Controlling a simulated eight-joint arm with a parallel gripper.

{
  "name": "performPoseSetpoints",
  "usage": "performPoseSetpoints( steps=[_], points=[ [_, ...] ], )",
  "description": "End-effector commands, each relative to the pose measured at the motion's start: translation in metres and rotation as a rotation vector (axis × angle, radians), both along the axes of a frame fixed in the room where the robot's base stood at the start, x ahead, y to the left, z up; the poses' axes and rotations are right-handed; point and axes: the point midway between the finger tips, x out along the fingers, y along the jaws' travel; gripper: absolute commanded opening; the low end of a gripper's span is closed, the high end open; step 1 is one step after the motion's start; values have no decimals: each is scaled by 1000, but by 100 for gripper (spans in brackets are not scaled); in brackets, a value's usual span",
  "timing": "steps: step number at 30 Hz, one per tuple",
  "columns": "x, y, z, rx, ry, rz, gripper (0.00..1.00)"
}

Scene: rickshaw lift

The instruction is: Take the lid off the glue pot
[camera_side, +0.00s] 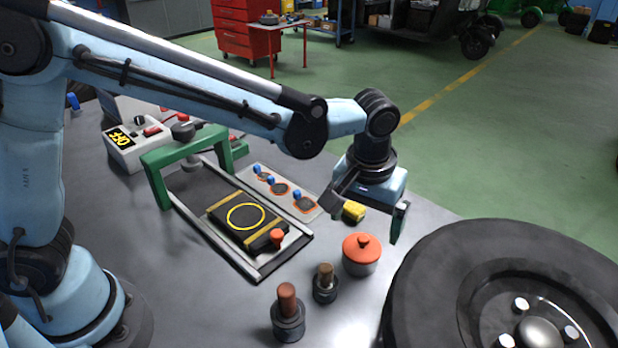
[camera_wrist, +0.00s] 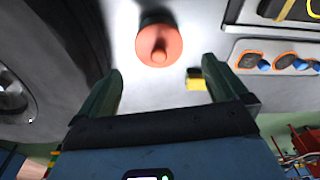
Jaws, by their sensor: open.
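The glue pot (camera_side: 361,268) is a small grey pot on the table, left of the big tyre. Its orange-red lid (camera_side: 361,243) with a round knob sits on top. In the wrist view the lid (camera_wrist: 159,40) lies just beyond and between the fingertips, and the pot is mostly hidden under it. My gripper (camera_side: 362,222) is open and empty, above the pot and apart from the lid. Its two dark green fingers also show in the wrist view (camera_wrist: 161,68).
Two dark jars (camera_side: 325,287) (camera_side: 288,322) with brown tops stand to the left. A framed black press bed (camera_side: 246,262) and green arch (camera_side: 155,180) lie farther left.

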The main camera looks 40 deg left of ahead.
Motion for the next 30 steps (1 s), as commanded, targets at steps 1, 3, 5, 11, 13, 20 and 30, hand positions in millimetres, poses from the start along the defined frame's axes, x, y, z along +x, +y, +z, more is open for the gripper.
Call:
performPoseSetpoints(
  steps=[1,3,5,11,13,20,30],
  points=[
    [0,0,-4,0,0,0,100],
    [0,0,-11,0,0,0,100],
    [0,-1,-20,0,0,0,100],
    [2,-1,-45,0,-1,0,100],
    [3,0,-49,0,-1,0,100],
    [3,0,-51,0,-1,0,100],
    [3,0,-50,0,-1,0,52]
  ],
)
